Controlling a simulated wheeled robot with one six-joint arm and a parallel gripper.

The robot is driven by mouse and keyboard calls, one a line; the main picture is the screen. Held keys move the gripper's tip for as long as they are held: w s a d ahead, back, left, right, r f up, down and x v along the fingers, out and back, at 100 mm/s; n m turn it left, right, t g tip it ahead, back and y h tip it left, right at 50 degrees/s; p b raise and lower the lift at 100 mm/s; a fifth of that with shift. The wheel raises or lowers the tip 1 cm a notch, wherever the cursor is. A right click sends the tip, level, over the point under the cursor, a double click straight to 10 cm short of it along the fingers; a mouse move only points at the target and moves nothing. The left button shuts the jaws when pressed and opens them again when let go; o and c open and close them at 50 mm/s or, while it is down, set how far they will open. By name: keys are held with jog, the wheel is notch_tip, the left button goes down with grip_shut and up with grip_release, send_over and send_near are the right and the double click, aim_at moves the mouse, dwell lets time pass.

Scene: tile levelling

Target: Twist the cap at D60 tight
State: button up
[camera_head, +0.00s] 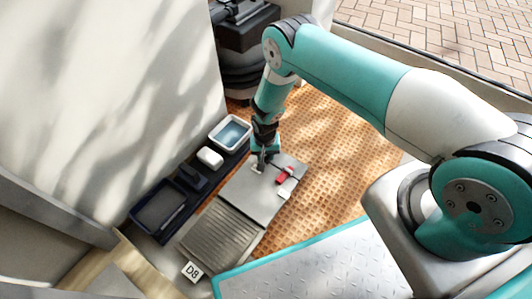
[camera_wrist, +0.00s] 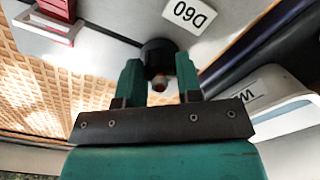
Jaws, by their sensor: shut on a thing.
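A small orange-brown part shows between the fingers, just in front of the cap. In the head view my gripper (camera_head: 262,160) reaches down to the far part of the grey tile (camera_head: 238,190). The cap is too small and covered to make out there. How tight the cap sits cannot be seen.
Left are a water tub (camera_head: 230,133), a white block (camera_head: 210,157) and a dark tray (camera_head: 158,207). A ribbed panel (camera_head: 220,238) and label D8 (camera_head: 192,271) are nearer.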

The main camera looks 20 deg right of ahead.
jog(key=m, duration=0.7)
jog(key=shift+w+r, duration=0.2)
jog(key=shift+w, duration=0.2)
jog(key=m, duration=0.6)
jog(key=shift+p, duration=0.35)
jog(key=shift+m, duration=0.4)
jog(key=o, duration=0.9)
jog(key=shift+o, duration=0.2)
jog(key=shift+s+f, duration=0.1)
jog(key=shift+s, duration=0.05)
notch_tip(320, 180, up, 18)
jog(key=p, duration=0.8)
jog(key=shift+f, duration=0.25)
